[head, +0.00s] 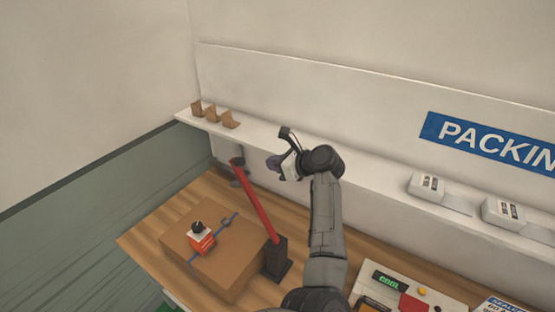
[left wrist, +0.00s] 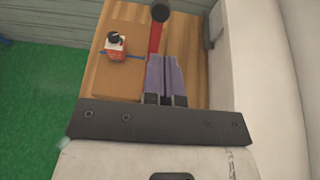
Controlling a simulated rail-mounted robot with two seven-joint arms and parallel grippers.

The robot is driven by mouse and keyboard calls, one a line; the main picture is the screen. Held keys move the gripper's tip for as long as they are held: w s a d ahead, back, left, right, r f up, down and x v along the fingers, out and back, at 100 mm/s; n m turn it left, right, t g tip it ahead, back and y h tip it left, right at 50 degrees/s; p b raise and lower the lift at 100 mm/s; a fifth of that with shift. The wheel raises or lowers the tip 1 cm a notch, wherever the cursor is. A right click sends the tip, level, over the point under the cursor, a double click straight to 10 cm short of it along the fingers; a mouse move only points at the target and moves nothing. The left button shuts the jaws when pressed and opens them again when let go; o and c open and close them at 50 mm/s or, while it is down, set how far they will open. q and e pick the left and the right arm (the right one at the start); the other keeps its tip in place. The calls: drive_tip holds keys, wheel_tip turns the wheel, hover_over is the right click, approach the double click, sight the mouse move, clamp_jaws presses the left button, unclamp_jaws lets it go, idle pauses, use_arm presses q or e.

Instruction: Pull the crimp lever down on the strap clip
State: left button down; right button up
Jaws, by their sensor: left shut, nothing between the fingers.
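A red lever (head: 260,208) rises from a dark upright base (head: 277,258) at the right side of the cardboard box (head: 190,262) and leans up and left to a dark grip (head: 238,164). A thin blue strap (head: 234,214) crosses the box top, with a small blue clip (head: 226,222) on it. My left gripper (head: 273,162) is to the right of the lever's grip, apart from it in the head view. In the left wrist view its purple fingers (left wrist: 165,75) are shut and empty, with the red lever (left wrist: 155,40) beyond them. My right gripper is not in view.
An orange and white device (head: 202,238) with a black knob sits on the box. The wooden table (head: 150,232) is bare at its left. A white wall shelf (head: 375,188) runs behind, holding small brown packets (head: 212,114) and white boxes (head: 427,187).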

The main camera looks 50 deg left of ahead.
sight(243, 163)
use_arm(q)
drive_tip(key=p+x, duration=0.3)
drive_tip(key=x, duration=0.5)
drive_tip(key=shift+s+a+r+p, duration=0.1)
drive_tip(key=shift+s+a+p, duration=0.1)
drive_tip(key=shift+p, duration=0.15)
drive_tip(key=shift+p+x, duration=0.3)
drive_tip(key=shift+x, duration=0.5)
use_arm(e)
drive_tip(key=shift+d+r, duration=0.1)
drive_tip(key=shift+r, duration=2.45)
use_arm(q)
drive_tip(key=shift+w+f, duration=0.1)
drive_tip(key=shift+f, duration=0.1)
